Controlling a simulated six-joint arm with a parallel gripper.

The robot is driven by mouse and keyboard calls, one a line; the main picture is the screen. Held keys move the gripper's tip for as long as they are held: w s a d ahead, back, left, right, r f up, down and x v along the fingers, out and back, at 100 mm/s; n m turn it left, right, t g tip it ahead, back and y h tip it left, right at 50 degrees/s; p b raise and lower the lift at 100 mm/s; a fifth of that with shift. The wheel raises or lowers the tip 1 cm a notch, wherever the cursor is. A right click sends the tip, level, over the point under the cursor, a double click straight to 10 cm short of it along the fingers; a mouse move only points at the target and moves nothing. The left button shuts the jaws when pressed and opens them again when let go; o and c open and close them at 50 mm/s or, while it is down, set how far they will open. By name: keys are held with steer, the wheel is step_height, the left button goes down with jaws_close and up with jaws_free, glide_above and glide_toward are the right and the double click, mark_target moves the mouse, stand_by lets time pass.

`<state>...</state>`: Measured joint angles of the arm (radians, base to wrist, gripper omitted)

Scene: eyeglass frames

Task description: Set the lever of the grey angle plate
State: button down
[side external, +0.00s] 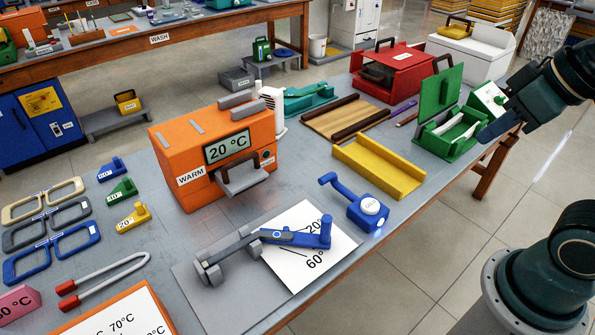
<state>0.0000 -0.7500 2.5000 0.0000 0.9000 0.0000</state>
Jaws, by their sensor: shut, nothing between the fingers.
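The grey angle plate (190,285) lies flat near the table's front edge. On it is a white card (325,262) marked 20° and 60°, each with a dark line. A blue lever (300,239) with an upright knob at its right end lies across the card. Its knob is between the two labels; its exact angle is hard to tell. A grey clamp-like fixture (208,268) stands at the plate's left. My gripper (490,132) is at the far right beside the open green case, well away from the lever. It is shut and empty; its fingertips are hard to make out.
A blue device with an arm (368,211) stands just right of the card. An orange warmer (222,160) reading 20 °C stands behind the plate. A yellow channel (378,168) and the green case (447,140) lie toward my gripper. Eyeglass frames (52,254) lie at left.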

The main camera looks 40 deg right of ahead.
steer(key=c, duration=1.3)
jaws_free()
steer(key=shift+w, duration=0.15)
steer(key=shift+o, duration=0.2)
steer(key=shift+w+a, duration=0.25)
steer(key=shift+w, duration=0.3)
steer(key=m+g, duration=0.3)
steer(key=g, duration=0.3)
glide_above(326, 228)
steer(key=f, duration=1)
steer(key=w+f, duration=0.1)
steer(key=f, duration=0.5)
steer(key=shift+d, duration=0.4)
steer(key=shift+f, duration=0.1)
steer(key=shift+f, duration=6.8)
